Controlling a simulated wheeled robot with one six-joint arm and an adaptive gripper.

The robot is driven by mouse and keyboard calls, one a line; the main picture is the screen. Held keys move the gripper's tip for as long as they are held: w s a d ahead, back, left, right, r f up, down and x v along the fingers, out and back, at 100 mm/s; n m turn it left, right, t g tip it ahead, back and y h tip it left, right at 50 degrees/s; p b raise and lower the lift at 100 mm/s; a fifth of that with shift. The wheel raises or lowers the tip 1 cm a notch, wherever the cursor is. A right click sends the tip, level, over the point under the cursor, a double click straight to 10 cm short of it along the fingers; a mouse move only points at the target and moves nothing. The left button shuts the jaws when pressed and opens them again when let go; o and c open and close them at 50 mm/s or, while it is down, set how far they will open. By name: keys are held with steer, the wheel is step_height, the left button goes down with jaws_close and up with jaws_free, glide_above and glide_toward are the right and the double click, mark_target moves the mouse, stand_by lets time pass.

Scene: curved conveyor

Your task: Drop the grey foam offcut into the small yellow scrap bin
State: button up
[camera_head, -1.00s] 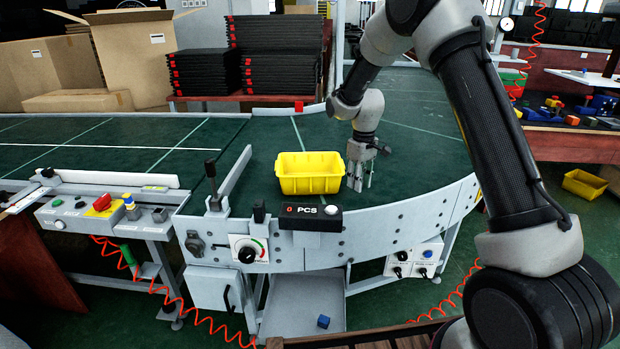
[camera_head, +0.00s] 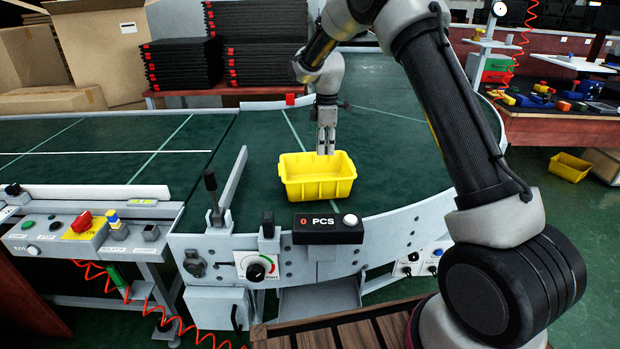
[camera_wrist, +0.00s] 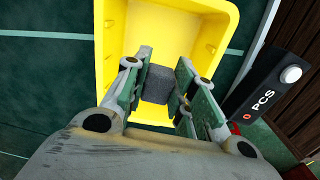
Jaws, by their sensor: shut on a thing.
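The grey foam offcut (camera_wrist: 157,86) is a small dark grey block between my gripper's two fingers in the wrist view. My gripper (camera_head: 326,152) is shut on it and points straight down over the yellow bin (camera_head: 318,187) on the green curved belt. The wrist view looks down into this bin (camera_wrist: 222,22), with the fingers (camera_wrist: 163,84) over its inside. I cannot tell how far the foam is above the bin's floor. In the head view the foam is too small or hidden to make out. A second yellow bin (camera_head: 570,166) sits on the floor at the right.
A PCS counter box (camera_head: 328,228) stands on the conveyor's front edge, close in front of the bin. A lever (camera_head: 212,194) and a metal guide rail (camera_head: 235,176) are to its left. Stacked black trays (camera_head: 265,45) stand behind the belt. The belt right of the bin is clear.

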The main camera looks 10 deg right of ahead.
steer(key=shift+f, duration=2.5)
steer(key=o, duration=0.8)
steer(key=shift+c, duration=0.2)
steer(key=shift+r, duration=0.1)
step_height(320, 180, up, 12)
steer(key=shift+f, duration=0.1)
